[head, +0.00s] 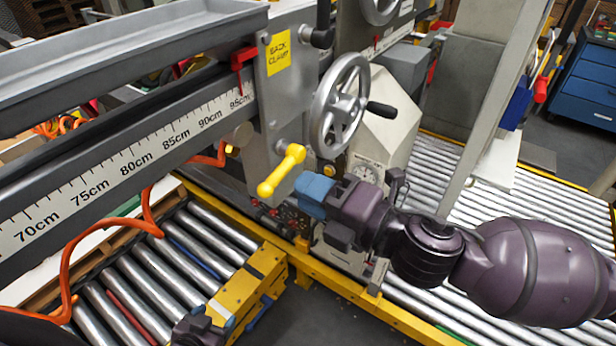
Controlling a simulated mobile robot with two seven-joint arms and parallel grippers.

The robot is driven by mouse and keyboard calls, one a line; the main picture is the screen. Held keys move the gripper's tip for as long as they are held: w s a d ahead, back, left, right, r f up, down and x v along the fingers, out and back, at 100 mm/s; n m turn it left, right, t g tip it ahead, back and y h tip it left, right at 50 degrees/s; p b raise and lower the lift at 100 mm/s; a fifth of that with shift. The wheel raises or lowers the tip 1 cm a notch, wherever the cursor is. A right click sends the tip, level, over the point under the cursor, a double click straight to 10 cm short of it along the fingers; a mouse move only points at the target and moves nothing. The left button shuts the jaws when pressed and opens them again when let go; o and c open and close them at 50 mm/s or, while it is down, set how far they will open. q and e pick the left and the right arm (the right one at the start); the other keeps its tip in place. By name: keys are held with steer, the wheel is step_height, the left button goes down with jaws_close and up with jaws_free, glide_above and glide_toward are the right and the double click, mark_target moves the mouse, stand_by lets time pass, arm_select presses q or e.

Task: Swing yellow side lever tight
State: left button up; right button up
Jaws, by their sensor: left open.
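The yellow side lever (281,171) sits on the lower part of the grey clamp plate (285,85) and slants from upper right to lower left. My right gripper (311,190), with blue fingers, comes in from the right and is just to the right of the lever. A small gap shows between them, and I cannot tell whether its fingers are apart. My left gripper (240,318) is low at the bottom edge, open, beside the yellow frame end and well below the lever. Most of its arm is out of view.
A handwheel (340,105) with a black handle is just above my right gripper. A scale beam (120,160) runs left. Orange hose (66,260) hangs over the left rollers (150,290). Yellow rails (400,318) edge the right roller conveyor. A blue cabinet (588,80) stands far right.

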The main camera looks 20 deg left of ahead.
mark_target(282, 179)
steer(key=shift+x, duration=2.4)
steer(key=w+d+f+n+b, duration=0.25)
steer(key=w+f+n, duration=0.2)
steer(key=n, duration=1.25)
arm_select(q)
steer(key=shift+w+f+b, duration=0.5)
steer(key=shift+w+f, duration=0.1)
steer(key=shift+f, duration=0.35)
arm_select(e)
steer(key=v, duration=0.8)
steer(key=shift+m, duration=0.3)
arm_select(q)
steer(key=shift+r, duration=0.1)
arm_select(e)
steer(key=shift+d+r, duration=0.1)
